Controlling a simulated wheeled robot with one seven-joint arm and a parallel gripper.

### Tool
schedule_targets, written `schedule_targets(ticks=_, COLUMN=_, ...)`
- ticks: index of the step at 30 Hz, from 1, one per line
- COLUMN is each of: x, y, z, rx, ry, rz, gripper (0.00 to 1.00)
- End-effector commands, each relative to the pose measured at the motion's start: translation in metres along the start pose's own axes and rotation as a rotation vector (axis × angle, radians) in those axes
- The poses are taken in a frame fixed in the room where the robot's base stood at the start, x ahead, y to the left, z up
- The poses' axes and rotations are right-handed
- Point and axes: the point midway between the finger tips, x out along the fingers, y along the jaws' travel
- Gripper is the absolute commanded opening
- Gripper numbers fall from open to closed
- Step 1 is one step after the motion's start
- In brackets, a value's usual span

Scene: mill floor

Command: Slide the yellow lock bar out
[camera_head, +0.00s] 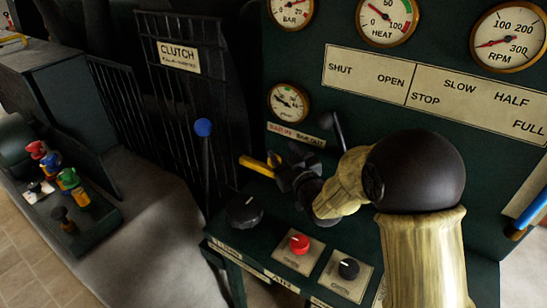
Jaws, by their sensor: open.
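The yellow lock bar (256,166) juts out to the left from beside my gripper, just below a small label plate (295,136) on the dark green panel. My gripper (280,168) is dark and open, at the right end of the visible part of the bar. The gripper hides the rest of the bar. I cannot tell whether the fingers touch it or stand around it.
A blue-knobbed lever (203,128) stands left of the bar, before a barred clutch gate (185,90). A black knob (244,212), red knob (299,243) and another black knob (348,268) sit on the console below. Gauges line the panel above. Coloured items (62,178) lie in a tray at left.

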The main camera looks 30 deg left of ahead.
Motion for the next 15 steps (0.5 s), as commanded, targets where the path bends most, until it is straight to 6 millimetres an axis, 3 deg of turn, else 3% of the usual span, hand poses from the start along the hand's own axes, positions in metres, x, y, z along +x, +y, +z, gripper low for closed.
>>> schedule_targets(ticks=11, x=-0.002, y=-0.007, z=0.067, rx=0.001, ry=-0.007, rz=0.008, gripper=0.46)
schedule_targets(ticks=15, x=0.017, y=-0.007, z=0.066, rx=-0.001, ry=-0.001, rz=0.009, gripper=0.46)
